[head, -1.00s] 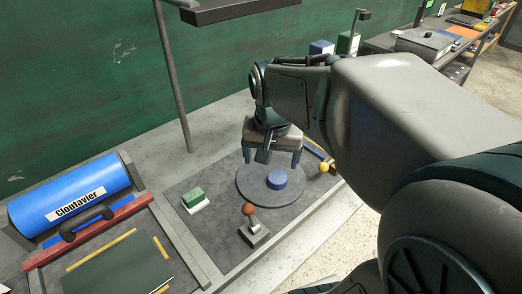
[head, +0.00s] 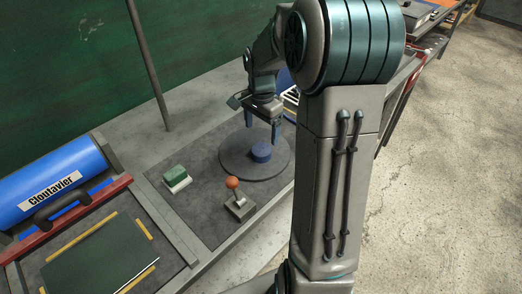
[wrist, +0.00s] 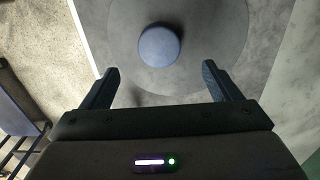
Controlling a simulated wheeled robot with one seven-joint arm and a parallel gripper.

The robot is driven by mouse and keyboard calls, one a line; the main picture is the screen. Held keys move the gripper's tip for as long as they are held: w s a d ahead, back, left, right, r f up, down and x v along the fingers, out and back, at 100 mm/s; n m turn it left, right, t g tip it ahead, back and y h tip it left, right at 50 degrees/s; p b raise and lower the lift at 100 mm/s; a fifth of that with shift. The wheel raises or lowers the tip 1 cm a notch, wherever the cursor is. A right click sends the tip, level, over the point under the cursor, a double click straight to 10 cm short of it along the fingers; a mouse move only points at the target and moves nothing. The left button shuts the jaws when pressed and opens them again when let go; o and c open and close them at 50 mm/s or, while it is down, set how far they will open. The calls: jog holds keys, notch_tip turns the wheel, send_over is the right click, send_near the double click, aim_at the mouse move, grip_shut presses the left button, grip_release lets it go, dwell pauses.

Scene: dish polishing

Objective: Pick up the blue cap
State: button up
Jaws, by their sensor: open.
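The blue cap (head: 261,152) is a short round disc lying on a dark round plate (head: 237,164) on the workbench. My gripper (head: 263,122) is open and empty above the far side of the plate, pointing down, with the cap on its near side. In the wrist view the blue cap (wrist: 159,45) is ahead of the two spread fingers, roughly midway between them sideways and apart from both. The open gripper also shows there (wrist: 162,78).
A lever with an orange ball knob (head: 232,184) stands at the plate's near-left edge. A green-and-white block (head: 175,178) lies left of the plate. A blue cylinder (head: 50,185) marked Cloutavier and a dark green board (head: 98,255) are further left. A grey post (head: 149,65) rises behind.

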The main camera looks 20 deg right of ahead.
aim_at(261, 149)
notch_tip(261, 149, down, 8)
jog(key=shift+s+f+p, duration=0.1)
jog(key=shift+f+p, duration=0.05)
jog(key=shift+p, duration=0.45)
jog(key=c, duration=1)
